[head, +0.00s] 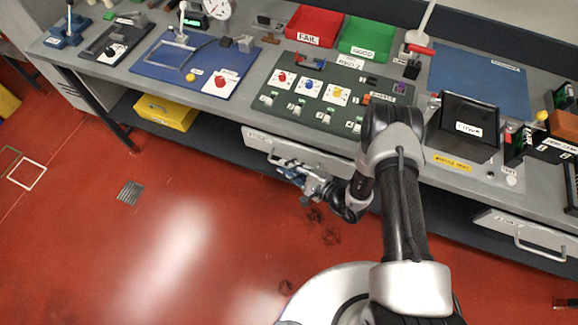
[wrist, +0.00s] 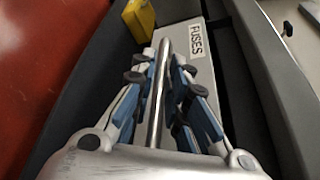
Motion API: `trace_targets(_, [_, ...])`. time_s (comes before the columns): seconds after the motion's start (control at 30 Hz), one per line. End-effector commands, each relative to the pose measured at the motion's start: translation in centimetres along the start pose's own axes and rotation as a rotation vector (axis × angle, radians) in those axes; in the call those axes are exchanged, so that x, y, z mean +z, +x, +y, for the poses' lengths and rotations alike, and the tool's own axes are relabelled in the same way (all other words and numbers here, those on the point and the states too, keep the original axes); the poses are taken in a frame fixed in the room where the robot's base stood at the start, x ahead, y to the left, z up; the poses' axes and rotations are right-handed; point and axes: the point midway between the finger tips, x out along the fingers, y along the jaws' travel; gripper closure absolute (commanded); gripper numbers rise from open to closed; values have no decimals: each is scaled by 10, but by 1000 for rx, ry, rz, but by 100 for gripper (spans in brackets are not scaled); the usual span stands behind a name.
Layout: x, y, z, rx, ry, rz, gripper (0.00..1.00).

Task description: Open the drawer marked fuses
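The drawer marked FUSES (head: 318,155) is a light grey front under the bench edge, and its label (wrist: 196,40) reads clearly in the wrist view. Its handle (wrist: 161,85) is a metal bar running lengthwise through the wrist view. My gripper (head: 285,168) is at the drawer front in the head view. In the wrist view its blue-padded fingers (wrist: 165,78) are on either side of the bar, with a dark gap on the right side. The gripper looks open around the handle.
A yellow bin (head: 167,111) sits on the shelf below the bench at left; it also shows in the wrist view (wrist: 139,18). Another drawer (head: 530,232) with a handle is at right. The bench top (head: 240,98) holds mats, trays and parts. The red floor in front is clear.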

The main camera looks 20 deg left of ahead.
Motion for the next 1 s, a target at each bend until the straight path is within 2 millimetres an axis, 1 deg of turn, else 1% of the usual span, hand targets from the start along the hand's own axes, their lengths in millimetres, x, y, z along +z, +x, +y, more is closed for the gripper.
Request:
trace_targets(0.03, [0, 0, 0, 0, 0, 0, 92])
trace_targets(0.17, [0, 0, 0, 0, 0, 0, 100])
trace_targets(0.77, [0, 0, 0, 1, 1, 0, 100])
trace_targets(1.0, [6, -3, 5, 3, 3, -1, 100])
